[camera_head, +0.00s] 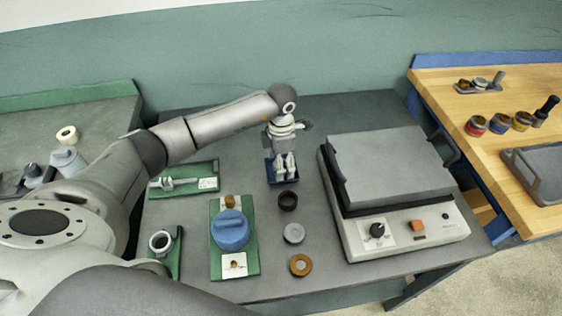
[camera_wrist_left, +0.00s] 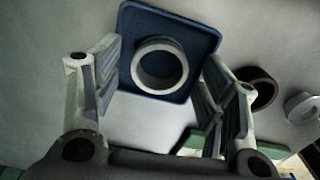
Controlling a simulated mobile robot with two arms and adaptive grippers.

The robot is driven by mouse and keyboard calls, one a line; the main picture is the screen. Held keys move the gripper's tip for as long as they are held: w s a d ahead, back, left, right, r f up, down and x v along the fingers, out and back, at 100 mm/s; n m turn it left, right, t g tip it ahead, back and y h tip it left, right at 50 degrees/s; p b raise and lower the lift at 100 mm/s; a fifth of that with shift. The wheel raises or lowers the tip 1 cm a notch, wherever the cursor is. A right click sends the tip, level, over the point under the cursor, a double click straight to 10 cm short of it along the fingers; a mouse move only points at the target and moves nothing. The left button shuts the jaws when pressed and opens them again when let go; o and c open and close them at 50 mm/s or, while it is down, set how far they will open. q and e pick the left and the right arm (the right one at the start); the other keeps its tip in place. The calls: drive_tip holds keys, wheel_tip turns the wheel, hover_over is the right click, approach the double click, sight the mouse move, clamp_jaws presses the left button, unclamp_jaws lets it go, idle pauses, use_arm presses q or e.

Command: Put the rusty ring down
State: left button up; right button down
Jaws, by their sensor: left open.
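My left gripper (camera_head: 285,172) is above a small dark blue tray (camera_head: 270,177) on the grey table. In the left wrist view, its two fingers (camera_wrist_left: 165,95) stand wide apart. A grey ring (camera_wrist_left: 135,68) lies flat on the blue tray (camera_wrist_left: 200,40), between and beyond the fingers, with no finger seen touching it. A dark brownish ring (camera_head: 288,200) lies on the table just in front of the tray and also shows in the left wrist view (camera_wrist_left: 265,88). I cannot tell for sure which ring is the rusty one. My right gripper is not in view.
In front are a grey disc (camera_head: 294,233) and a bronze ring (camera_head: 300,265). A green fixture with a blue knob (camera_head: 230,232) stands left of them. A machine with a grey lid (camera_head: 390,165) stands right. A wooden bench (camera_head: 540,100) is at far right.

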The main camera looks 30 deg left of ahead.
use_arm(q)
wheel_tip(320, 180, up, 12)
drive_tip(key=b, duration=0.2)
drive_tip(key=shift+f, duration=0.15)
idle(0.5)
